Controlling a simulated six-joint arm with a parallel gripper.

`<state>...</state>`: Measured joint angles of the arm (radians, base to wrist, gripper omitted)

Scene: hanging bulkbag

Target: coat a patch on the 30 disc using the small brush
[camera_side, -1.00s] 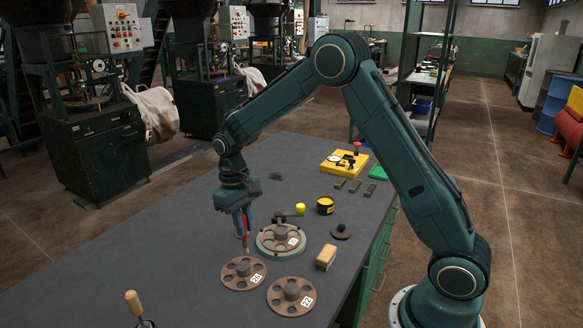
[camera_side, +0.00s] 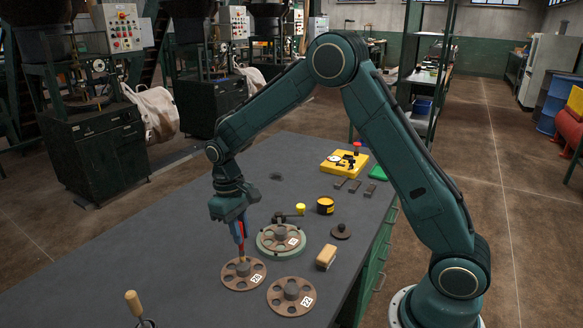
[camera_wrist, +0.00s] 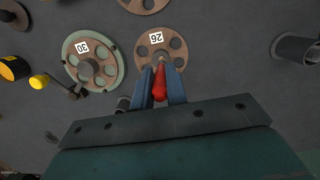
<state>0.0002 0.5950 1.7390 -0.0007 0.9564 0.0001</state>
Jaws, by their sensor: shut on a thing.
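The 30 disc (camera_wrist: 91,66) is brown and lies on a pale green round base; it also shows in the side view (camera_side: 270,239). A brown disc marked 26 (camera_side: 232,281) lies in front of it; it also shows in the wrist view (camera_wrist: 142,46). My gripper (camera_side: 239,237) is shut on the small brush (camera_wrist: 159,82), which has a red handle. The brush points down, its lower end over the hub of the 26 disc, not over the 30 disc. I cannot tell whether its bristles touch.
Another brown disc (camera_side: 277,300) lies at the front. A wooden handle (camera_side: 133,302) rises from a holder at front left. The left tabletop is clear.

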